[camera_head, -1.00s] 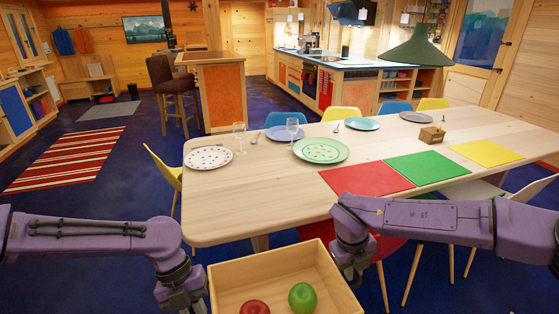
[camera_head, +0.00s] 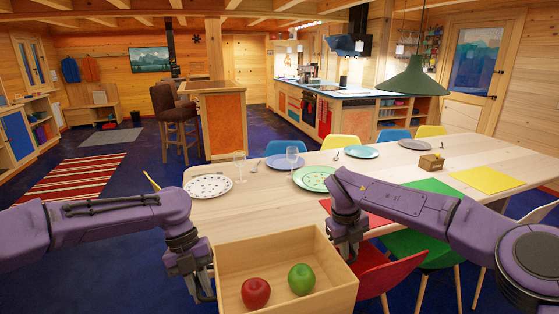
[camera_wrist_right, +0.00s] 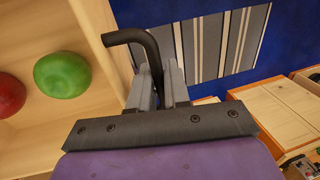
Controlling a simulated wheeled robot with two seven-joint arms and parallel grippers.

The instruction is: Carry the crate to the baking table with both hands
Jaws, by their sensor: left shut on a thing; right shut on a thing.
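An open wooden crate (camera_head: 237,255) hangs in front of me at the bottom of the head view, about level. A red apple (camera_head: 256,292) and a green apple (camera_head: 301,279) lie in it; both also show in the right wrist view. My left gripper (camera_head: 207,291) is shut at the crate's left side; its fingertips are hard to see. My right gripper (camera_wrist_right: 158,88) is shut on a dark bent handle (camera_wrist_right: 138,38) beside the crate's wall. In the head view its fingertips are hidden by the crate. I cannot tell which table is the baking table.
A dining table (camera_head: 265,213) stands just beyond the crate, with plates (camera_head: 208,186), glasses and coloured mats. A red chair (camera_head: 385,272) stands right of the crate. A bar table (camera_head: 222,125) and stool (camera_head: 178,125) stand farther back. Floor at the left is mostly clear.

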